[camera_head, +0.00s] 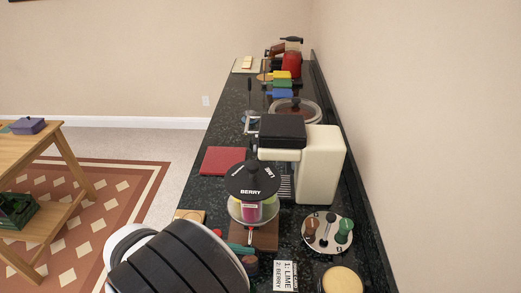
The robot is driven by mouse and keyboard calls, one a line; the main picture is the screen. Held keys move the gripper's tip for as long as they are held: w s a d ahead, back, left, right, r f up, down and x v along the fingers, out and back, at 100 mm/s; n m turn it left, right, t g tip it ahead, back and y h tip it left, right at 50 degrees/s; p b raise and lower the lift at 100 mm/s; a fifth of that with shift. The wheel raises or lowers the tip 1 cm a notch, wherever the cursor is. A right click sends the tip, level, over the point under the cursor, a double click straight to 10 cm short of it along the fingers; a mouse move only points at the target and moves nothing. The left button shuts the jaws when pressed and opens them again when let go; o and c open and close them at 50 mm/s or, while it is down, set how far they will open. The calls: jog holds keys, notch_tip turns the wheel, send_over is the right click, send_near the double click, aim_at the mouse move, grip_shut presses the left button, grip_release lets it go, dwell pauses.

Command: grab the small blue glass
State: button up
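I cannot clearly make out a small blue glass. A flat blue item (280,94) lies farther back, in front of green and yellow ones. A rounded black and white part of my arm fills the lower left and hides the counter's near left. My gripper's fingers do not show.
A cream machine (321,165) with a black top stands mid-counter. Before it are a dispenser labelled BERRY and LIME (252,181), a round holder (327,233) and a label card (285,276). A red mat (222,160) lies left. A wall bounds the right.

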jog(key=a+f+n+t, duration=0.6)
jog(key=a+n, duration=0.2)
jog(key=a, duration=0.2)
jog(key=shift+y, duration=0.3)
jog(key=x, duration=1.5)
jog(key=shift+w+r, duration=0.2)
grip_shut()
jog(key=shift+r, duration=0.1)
